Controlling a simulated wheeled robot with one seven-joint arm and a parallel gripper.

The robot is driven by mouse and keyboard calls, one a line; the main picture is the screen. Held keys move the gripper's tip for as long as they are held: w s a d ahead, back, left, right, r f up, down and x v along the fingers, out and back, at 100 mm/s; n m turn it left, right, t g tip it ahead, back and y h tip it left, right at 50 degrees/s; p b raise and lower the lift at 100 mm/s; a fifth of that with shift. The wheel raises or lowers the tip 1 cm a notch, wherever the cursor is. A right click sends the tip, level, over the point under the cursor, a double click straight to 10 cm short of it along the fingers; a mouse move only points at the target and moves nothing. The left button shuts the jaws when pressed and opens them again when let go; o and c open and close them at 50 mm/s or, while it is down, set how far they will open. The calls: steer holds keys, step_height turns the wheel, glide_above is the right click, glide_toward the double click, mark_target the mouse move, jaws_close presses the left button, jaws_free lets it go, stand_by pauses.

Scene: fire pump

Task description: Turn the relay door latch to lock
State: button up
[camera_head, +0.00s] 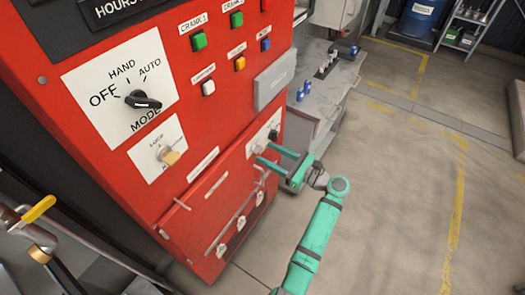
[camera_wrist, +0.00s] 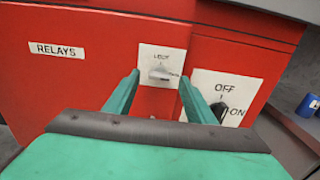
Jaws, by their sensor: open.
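The relay door latch (camera_wrist: 160,74) is a small light grey knob on a white plate on the red cabinet, right of the RELAYS label (camera_wrist: 56,49). Its handle lies roughly level, below small lettering that seems to read LOCK. It also shows near the gripper tips in the head view (camera_head: 258,149), partly hard to make out. My gripper (camera_wrist: 159,80) is open, with its two green fingers on either side of the latch in the wrist view. It also shows at the cabinet front in the head view (camera_head: 264,153). I cannot tell whether the fingers touch the latch.
A black OFF/ON knob (camera_wrist: 219,112) sits on a white plate close to the right finger. Higher on the cabinet are the black mode switch (camera_head: 142,101) and a key-like mode lock (camera_head: 168,154). A grey workbench (camera_head: 335,85) stands behind. The floor to the right is clear.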

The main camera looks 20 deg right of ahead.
mark_target(260, 150)
steer(key=shift+x, duration=1.65)
steer(key=c, duration=1)
steer(key=shift+c, duration=0.2)
